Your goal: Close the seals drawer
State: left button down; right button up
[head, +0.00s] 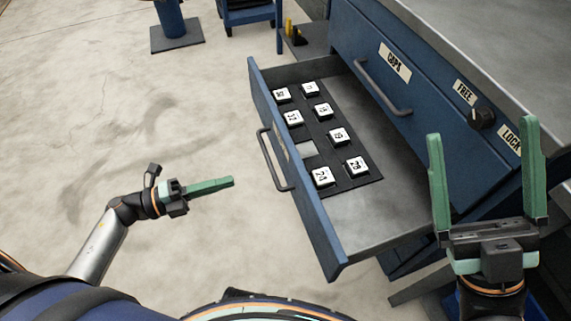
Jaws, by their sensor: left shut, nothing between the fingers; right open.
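A blue drawer (310,205) stands pulled out from the blue cabinet, with a grey bar handle (274,160) on its front. Its own label is turned too far away to read. Inside lies a dark tray (322,130) with several white numbered pieces and one bare pale slot; the right part of the drawer floor is empty. My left gripper (232,181) is shut and empty, left of the drawer front and apart from it. My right gripper (487,150) is open and empty, its fingers pointing up the picture, to the right of the drawer.
The cabinet has a closed drawer labelled CAPS (395,62) with a grey handle (382,88). A black knob (481,118) sits between FREE and LOCK labels. A grey worktop (490,35) is above. Open concrete floor (120,110) lies left of the drawer.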

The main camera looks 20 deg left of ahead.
aim_at(293, 163)
pick_arm(q)
jog(key=b+x, duration=0.1)
jog(key=x, duration=1.2)
jog(key=shift+w+d+r+b, duration=0.1)
jog(key=shift+d+b, duration=0.05)
jog(key=shift+b, duration=0.15)
pick_arm(e)
jog(key=shift+f+m, duration=0.3)
jog(key=shift+f, duration=0.6)
jog(key=shift+a, duration=0.1)
pick_arm(q)
jog(key=shift+w+d, duration=0.35)
jog(key=shift+d, duration=0.15)
jog(key=x, duration=0.9)
jog(key=shift+w+d, duration=0.1)
jog(key=b+x, duration=0.2)
jog(key=x, duration=0.9)
jog(key=shift+w+d, duration=0.45)
jog(key=shift+d, duration=0.15)
pick_arm(e)
jog(key=shift+a+f, duration=0.1)
jog(key=shift+f, duration=1.15)
pick_arm(q)
jog(key=shift+a, duration=0.15)
